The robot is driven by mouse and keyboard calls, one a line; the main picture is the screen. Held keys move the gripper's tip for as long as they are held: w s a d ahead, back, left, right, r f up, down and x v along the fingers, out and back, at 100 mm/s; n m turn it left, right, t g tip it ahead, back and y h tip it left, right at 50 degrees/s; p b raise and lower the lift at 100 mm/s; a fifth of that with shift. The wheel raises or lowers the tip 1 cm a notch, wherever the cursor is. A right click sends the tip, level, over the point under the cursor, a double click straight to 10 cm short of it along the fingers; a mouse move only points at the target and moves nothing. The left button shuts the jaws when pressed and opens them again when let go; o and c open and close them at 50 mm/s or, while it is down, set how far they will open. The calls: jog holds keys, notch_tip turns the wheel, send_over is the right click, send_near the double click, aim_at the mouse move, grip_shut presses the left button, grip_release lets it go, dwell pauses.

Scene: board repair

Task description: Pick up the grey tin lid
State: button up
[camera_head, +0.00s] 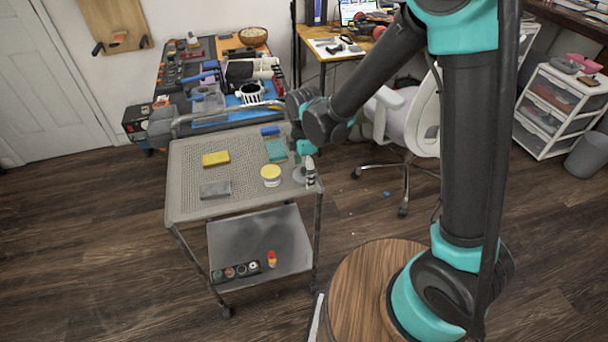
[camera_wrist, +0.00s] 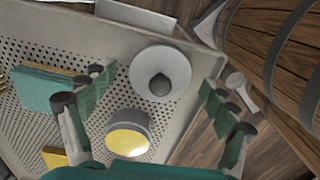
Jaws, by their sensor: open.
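The grey tin lid (camera_wrist: 172,62) is a round, pale grey disc with a dark round knob in its middle. It lies on the cart's perforated top near an edge. In the head view its grey rim (camera_head: 298,174) shows beside my gripper, which partly hides it. My gripper (camera_wrist: 155,86) is open, its two fingers apart on either side of the lid in the wrist view, with nothing held. In the head view my gripper (camera_head: 309,170) points down over the right side of the cart. The height gap between fingertips and lid is hard to tell.
A round tin with a yellow top (camera_head: 271,175) stands close to the lid. A green block (camera_head: 275,151), blue block (camera_head: 270,131), yellow block (camera_head: 215,158) and grey block (camera_head: 215,189) lie elsewhere on the cart top (camera_head: 185,180). A round wooden surface (camera_head: 352,285) is at the right.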

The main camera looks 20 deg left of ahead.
jog(key=c, duration=1)
jog(key=shift+r, duration=0.1)
